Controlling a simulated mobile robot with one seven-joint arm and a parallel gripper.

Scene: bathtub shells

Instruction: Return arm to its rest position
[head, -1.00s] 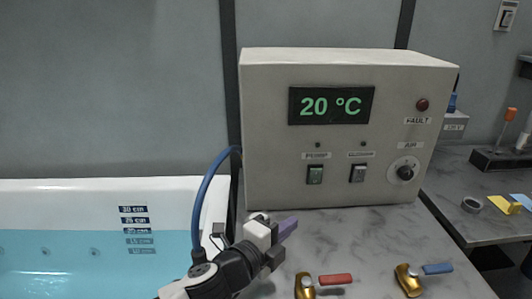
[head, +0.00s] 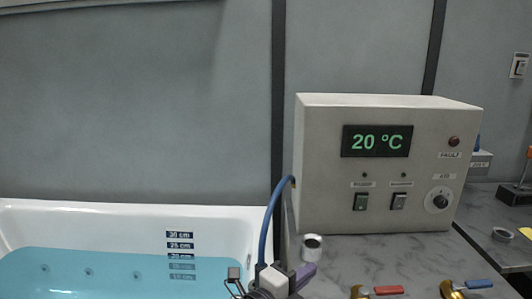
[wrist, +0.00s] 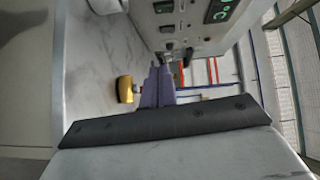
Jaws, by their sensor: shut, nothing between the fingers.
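My gripper (head: 304,274) is low in the head view, at the right rim of the tub and in front of the control box (head: 320,200). Its purple fingers are shut with nothing between them. In the wrist view my gripper (wrist: 157,88) points past the box's front, and its fingers lie close together. The box's display reads 20 °C in green. Most of my arm is below the head view's lower edge.
The bathtub (head: 228,218) with blue water is at the left. Brass valves with a red handle (head: 388,290) and a blue handle (head: 479,284) stand on the marble counter (head: 415,247). A side table is at the far right.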

